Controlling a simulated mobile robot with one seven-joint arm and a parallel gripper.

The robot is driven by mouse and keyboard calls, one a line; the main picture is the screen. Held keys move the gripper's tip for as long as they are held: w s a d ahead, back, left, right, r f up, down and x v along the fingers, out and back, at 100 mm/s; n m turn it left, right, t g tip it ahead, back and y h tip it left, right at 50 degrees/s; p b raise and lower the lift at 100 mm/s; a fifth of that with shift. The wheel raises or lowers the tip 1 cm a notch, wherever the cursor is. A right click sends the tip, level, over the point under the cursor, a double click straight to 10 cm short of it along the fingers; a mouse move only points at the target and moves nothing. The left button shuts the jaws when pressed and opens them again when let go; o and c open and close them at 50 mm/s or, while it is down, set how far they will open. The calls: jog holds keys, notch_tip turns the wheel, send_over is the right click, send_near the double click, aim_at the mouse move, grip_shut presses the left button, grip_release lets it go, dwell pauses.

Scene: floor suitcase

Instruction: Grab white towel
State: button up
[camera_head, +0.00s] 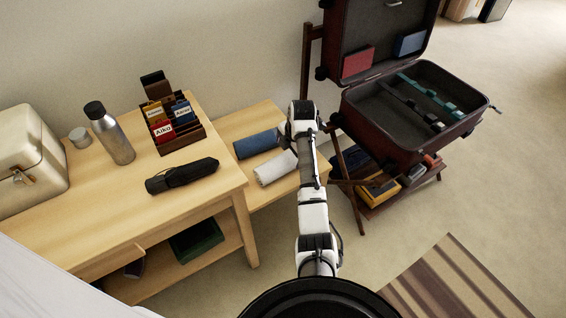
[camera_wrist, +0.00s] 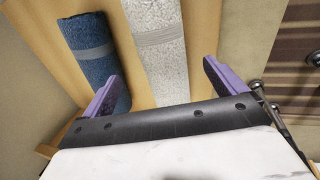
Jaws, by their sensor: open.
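The white towel (camera_head: 276,168) is a rolled towel lying on the low wooden bench, partly hidden by my arm in the head view. In the wrist view the white towel (camera_wrist: 157,40) runs lengthwise between the two purple fingers, its near end hidden behind the gripper body. My gripper (camera_wrist: 158,88) is open, with one finger on each side of the white towel and nothing visibly held. The left finger overlaps the blue rolled towel (camera_wrist: 90,50) in the picture. I cannot tell how far above the towels the fingertips are.
The blue towel (camera_head: 257,143) lies close beside the white one on the bench (camera_head: 262,117). A wooden table (camera_head: 95,205) with a bottle (camera_head: 113,138) and a black umbrella (camera_head: 183,176) stands left. An open suitcase (camera_head: 405,125) on a rack stands right. Floor is clear at far right.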

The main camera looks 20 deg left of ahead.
aim_at(288, 157)
jog(key=shift+s+p+x, duration=0.2)
jog(key=shift+p+x, duration=0.15)
jog(key=shift+x, duration=0.95)
jog(key=shift+s+p+x, duration=0.15)
jog(key=shift+p+x, duration=0.2)
jog(key=shift+x, duration=0.95)
jog(key=shift+w, duration=0.1)
jog(key=c, duration=1.2)
